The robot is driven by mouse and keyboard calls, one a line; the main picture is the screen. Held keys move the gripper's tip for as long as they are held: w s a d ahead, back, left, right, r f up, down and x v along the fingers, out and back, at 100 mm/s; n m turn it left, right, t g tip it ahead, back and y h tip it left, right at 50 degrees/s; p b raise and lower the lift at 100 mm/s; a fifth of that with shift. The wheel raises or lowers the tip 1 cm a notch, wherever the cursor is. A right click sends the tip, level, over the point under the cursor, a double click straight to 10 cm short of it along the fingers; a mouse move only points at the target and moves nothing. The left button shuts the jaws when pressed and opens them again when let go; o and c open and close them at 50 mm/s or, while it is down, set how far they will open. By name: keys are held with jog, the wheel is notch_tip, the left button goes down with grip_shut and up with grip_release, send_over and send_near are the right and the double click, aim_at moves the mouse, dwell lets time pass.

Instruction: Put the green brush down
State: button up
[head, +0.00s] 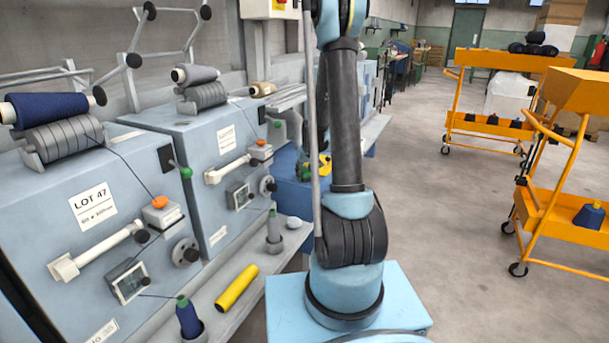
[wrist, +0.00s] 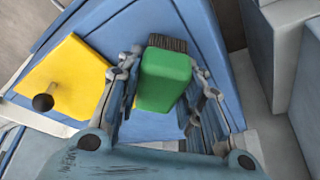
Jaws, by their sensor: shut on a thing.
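The green brush (wrist: 166,79), a green block with dark bristles at its far end, is between the fingers of my gripper (wrist: 163,70) in the wrist view. My gripper is shut on it from both sides. Beyond it is a blue surface (wrist: 120,30), and I cannot tell whether the brush touches it.
A yellow piece (wrist: 62,75) with a dark knob lies left of the brush. Grey machines (head: 225,130) line the left wall, with a yellow tube (head: 237,288) on their ledge. Orange carts (head: 560,222) stand right. The floor (head: 440,200) between is clear.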

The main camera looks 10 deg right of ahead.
jog(key=shift+f, duration=0.1)
jog(key=o, duration=1.1)
jog(key=shift+f, duration=0.1)
jog(key=shift+r, duration=0.3)
jog(key=a+v, duration=0.1)
jog(key=v, duration=1)
jog(key=s+r, duration=0.5)
jog(key=s, duration=0.6)
jog(key=s+f+g, duration=0.1)
jog(key=s+f, duration=0.1)
jog(key=s, duration=1.2)
jog(key=s+f+m+g, duration=0.1)
jog(key=s+f, duration=0.1)
jog(key=s, duration=1.2)
jog(key=shift+s+d+f+m+h, duration=0.2)
jog(key=shift+s+f+m+h, duration=0.1)
jog(key=shift+s+f+h, duration=0.1)
